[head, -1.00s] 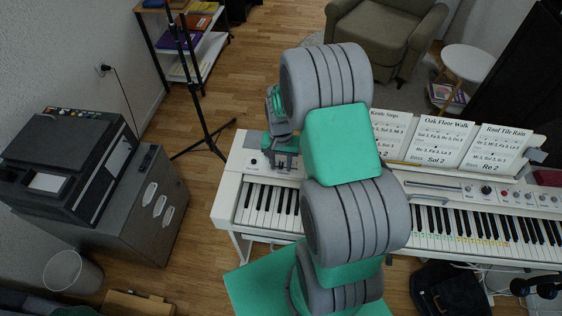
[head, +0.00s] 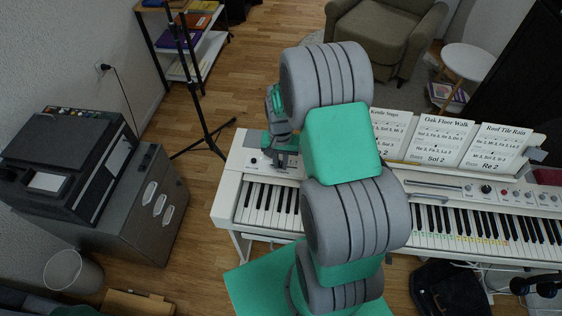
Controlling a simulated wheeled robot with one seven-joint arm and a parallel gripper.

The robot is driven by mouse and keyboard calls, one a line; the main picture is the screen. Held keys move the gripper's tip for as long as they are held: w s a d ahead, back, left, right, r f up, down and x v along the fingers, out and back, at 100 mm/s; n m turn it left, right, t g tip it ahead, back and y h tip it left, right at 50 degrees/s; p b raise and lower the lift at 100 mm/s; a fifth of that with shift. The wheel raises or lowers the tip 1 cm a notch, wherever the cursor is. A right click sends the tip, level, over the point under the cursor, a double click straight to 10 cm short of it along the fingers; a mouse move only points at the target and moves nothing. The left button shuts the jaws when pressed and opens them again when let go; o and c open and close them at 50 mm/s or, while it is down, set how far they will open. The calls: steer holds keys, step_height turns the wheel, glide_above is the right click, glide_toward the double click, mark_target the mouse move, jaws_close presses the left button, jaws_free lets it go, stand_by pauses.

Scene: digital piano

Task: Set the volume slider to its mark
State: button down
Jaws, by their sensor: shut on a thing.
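The white digital piano (head: 255,222) runs across the right half of the head view, its keys facing me. My gripper (head: 279,163) is over the left end of its control panel, just behind the keys, pointing down. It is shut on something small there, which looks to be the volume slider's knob. The knob, its track and its mark are hidden behind the gripper or too small to make out. My arm covers the middle of the panel.
Song sheets (head: 443,140) stand on the rest at the back of the piano. A black tripod stand (head: 205,125) is behind the piano's left end. A dark cabinet with a machine (head: 70,165) on it stands at the left. Bare wooden floor lies between cabinet and piano.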

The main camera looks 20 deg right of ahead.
stand_by(0.8)
steer(key=shift+w+a+f+b, duration=0.1)
steer(key=shift+w+a+b, duration=0.15)
steer(key=shift+a+b, duration=0.2)
steer(key=c, duration=1.4)
jaws_free()
steer(key=shift+r, duration=0.2)
step_height(320, 180, up, 8)
steer(key=shift+f+b, duration=0.15)
steer(key=shift+b, duration=0.25)
